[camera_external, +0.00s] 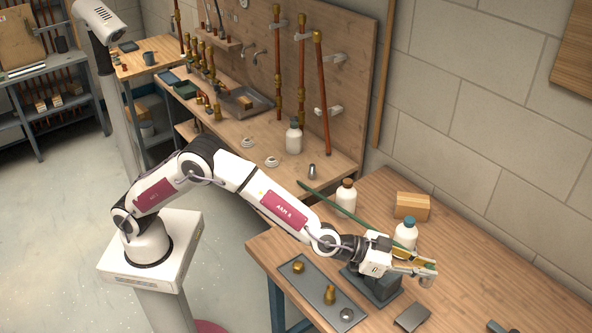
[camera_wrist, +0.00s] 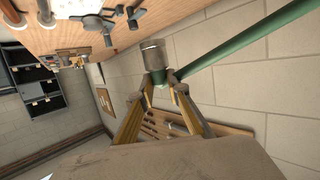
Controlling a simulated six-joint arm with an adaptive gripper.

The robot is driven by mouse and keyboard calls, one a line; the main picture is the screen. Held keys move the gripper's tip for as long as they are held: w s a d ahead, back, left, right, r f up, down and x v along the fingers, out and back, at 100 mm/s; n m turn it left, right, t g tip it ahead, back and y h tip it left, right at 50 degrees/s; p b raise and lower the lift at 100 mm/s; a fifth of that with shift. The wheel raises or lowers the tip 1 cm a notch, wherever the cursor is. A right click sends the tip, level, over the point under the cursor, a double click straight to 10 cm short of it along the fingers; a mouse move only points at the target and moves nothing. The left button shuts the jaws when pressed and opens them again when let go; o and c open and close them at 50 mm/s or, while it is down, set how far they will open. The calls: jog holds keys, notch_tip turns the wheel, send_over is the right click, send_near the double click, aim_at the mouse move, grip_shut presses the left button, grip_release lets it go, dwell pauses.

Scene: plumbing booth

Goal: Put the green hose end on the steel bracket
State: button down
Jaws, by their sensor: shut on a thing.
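The green hose (camera_external: 327,199) runs from the bench on the left down toward my gripper (camera_external: 430,268). In the wrist view the hose (camera_wrist: 245,42) comes in from the upper right to its end with a grey metal fitting (camera_wrist: 153,55). My gripper (camera_wrist: 162,84) is shut on the hose end just beside this fitting. The fitting (camera_external: 427,282) also shows below the fingers in the external view. A dark grey block (camera_external: 378,285) stands on the table under my wrist, partly hidden. I cannot tell for certain which piece is the steel bracket.
A grey tray (camera_external: 310,287) with brass fittings and a nut lies left of the block. White bottles (camera_external: 346,197) (camera_external: 405,236) and a wooden block (camera_external: 412,206) stand behind. A flat grey piece (camera_external: 412,317) lies at the front. A pipe panel (camera_external: 350,70) stands at the back.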

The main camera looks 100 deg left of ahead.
aim_at(420, 281)
jog(key=shift+d+f, duration=0.15)
jog(key=shift+f, duration=1.1)
jog(key=shift+d+f, duration=0.15)
jog(key=shift+f, duration=1.05)
notch_tip(420, 281, down, 6)
jog(key=shift+f, duration=0.15)
jog(key=shift+f, duration=1.85)
jog(key=shift+f, duration=0.1)
jog(key=c, duration=1.9)
grip_release()
jog(key=shift+s, duration=0.1)
